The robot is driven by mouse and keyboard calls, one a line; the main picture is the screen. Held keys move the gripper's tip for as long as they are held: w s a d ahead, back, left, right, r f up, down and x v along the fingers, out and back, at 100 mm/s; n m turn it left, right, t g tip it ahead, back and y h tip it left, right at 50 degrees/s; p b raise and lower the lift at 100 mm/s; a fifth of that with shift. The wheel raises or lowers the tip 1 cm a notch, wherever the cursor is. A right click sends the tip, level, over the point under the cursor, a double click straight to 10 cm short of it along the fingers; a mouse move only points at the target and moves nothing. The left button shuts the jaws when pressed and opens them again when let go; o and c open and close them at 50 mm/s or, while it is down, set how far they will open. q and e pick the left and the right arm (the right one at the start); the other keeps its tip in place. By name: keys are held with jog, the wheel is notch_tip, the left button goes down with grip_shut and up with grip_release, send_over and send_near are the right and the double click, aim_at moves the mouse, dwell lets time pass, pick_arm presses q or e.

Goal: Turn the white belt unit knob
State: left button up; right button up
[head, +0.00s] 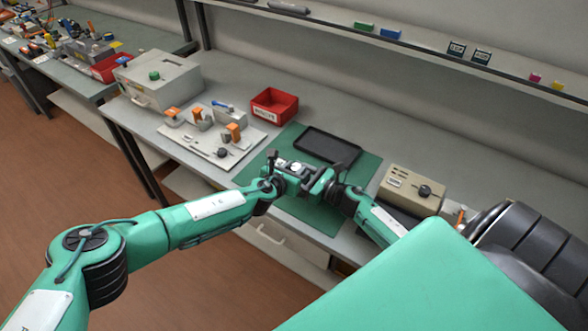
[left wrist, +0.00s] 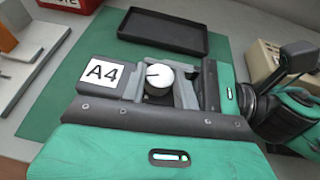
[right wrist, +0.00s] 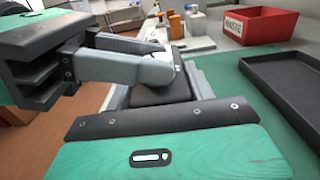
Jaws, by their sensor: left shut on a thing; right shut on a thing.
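The dark belt unit with a white A4 label shows in the left wrist view (left wrist: 120,76), held just above the green mat. Its white round knob (left wrist: 158,73) has a dark pointer mark on top. My left gripper (head: 284,172) is at the unit, its grey fingers shut around the knob. My right gripper (head: 318,180) is shut on the belt unit from the other side. In the right wrist view the dark unit (right wrist: 160,94) shows beneath the left gripper's grey fingers, which hide most of the knob.
A green mat (head: 362,172) lies under the work, with an empty black tray (head: 327,146) on it. A red bin (head: 274,105), a grey board with parts (head: 190,143) and a beige box with a green button (head: 160,80) stand left. A beige device with a dark knob (head: 412,188) is right.

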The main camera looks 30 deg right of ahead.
pick_arm(q)
jog(key=o, duration=1)
jog(key=shift+a, duration=0.1)
jog(key=shift+v, duration=5.95)
jog(key=shift+s, duration=0.1)
pick_arm(e)
jog(key=o, duration=1.4)
jog(key=shift+s, duration=0.1)
